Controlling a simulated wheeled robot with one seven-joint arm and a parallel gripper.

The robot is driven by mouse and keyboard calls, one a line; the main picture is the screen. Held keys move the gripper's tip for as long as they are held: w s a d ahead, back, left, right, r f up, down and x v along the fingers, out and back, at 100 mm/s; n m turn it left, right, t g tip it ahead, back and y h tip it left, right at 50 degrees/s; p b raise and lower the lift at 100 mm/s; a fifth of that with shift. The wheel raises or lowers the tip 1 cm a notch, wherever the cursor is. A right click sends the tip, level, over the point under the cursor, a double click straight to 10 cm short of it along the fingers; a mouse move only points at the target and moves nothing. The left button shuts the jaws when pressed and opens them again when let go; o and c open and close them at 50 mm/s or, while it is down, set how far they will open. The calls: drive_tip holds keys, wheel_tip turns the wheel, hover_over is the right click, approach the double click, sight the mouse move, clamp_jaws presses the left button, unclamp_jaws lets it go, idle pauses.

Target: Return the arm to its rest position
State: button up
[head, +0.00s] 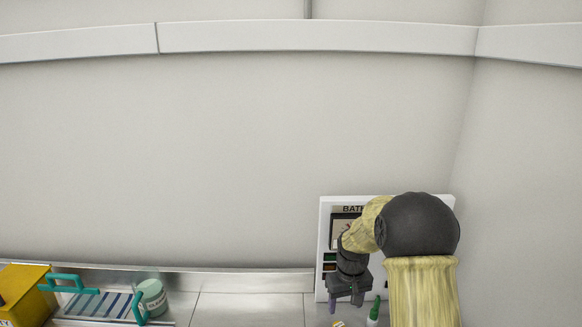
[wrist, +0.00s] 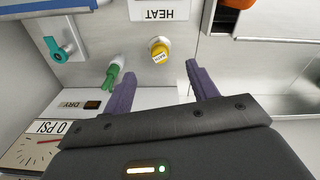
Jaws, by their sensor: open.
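My arm stands at the right of the head view, its dark joint and yellow links in front of a white panel marked "BATH" (head: 325,240). My gripper (head: 345,300) hangs low in front of that panel, pointing down. In the wrist view my gripper (wrist: 160,75) has its two purple fingers spread apart with nothing between them. A yellow knob (wrist: 159,50) with a small label shows beyond the fingertips; whether they touch it I cannot tell, but a gap appears.
A green-tipped piece (wrist: 114,74) is close to the left finger. A teal valve (wrist: 63,50), a "HEAT" label (wrist: 160,10) and a gauge (wrist: 40,146) surround it. At lower left are a yellow box (head: 28,290), a teal-handled rack (head: 100,303) and a jar (head: 152,296). The wall above is bare.

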drive_tip(key=s+r+m+t, duration=0.1)
drive_tip(key=s+r, duration=0.2)
drive_tip(key=s, duration=0.8)
drive_tip(key=s+r+m+t, duration=0.1)
drive_tip(key=s+r, duration=0.3)
drive_tip(key=s, duration=0.7)
